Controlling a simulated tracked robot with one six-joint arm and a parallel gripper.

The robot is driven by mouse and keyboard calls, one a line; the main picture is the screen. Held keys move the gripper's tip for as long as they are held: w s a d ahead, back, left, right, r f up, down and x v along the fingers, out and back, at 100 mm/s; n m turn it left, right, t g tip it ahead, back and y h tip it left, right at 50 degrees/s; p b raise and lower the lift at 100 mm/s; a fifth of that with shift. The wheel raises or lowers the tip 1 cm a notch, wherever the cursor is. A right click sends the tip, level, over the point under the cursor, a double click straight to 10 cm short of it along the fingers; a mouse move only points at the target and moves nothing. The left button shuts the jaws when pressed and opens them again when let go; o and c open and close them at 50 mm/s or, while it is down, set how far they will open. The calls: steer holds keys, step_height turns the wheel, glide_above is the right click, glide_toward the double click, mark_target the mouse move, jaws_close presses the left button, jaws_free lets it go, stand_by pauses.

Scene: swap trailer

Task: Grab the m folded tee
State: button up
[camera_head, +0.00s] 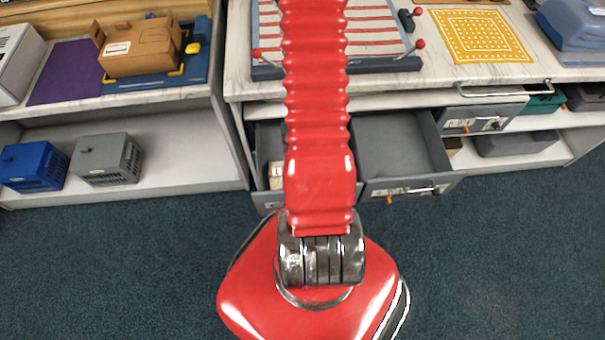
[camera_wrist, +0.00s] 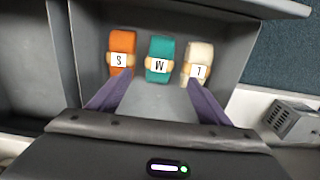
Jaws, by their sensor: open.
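In the wrist view, three rolled tees with paper bands lie side by side in an open grey drawer (camera_wrist: 235,60). The m folded tee (camera_wrist: 160,48) is teal, in the middle, with an M label that reads upside down. An orange tee (camera_wrist: 122,42) labelled S is on its left and a cream tee (camera_wrist: 199,52) labelled L on its right. My gripper (camera_wrist: 160,82) is open, its two purple fingers apart and short of the M tee. In the head view my red arm hides most of this drawer (camera_head: 268,135); only the cream tee (camera_head: 276,176) shows.
An empty open drawer (camera_head: 398,150) is right of my arm, and another drawer (camera_head: 482,118) is further right. Blue (camera_head: 36,166) and grey (camera_head: 107,159) crates stand on the left shelf. A cardboard box (camera_head: 140,47) is on the left counter. The drawer walls are close around the tees.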

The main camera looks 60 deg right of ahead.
steer(key=shift+f, duration=0.1)
steer(key=shift+f, duration=4.2)
steer(key=shift+w+d+f, duration=0.1)
steer(key=shift+d+f, duration=0.05)
steer(key=shift+f, duration=1.15)
steer(key=shift+w+d+f, duration=0.1)
steer(key=shift+f, duration=1.2)
steer(key=c, duration=1.2)
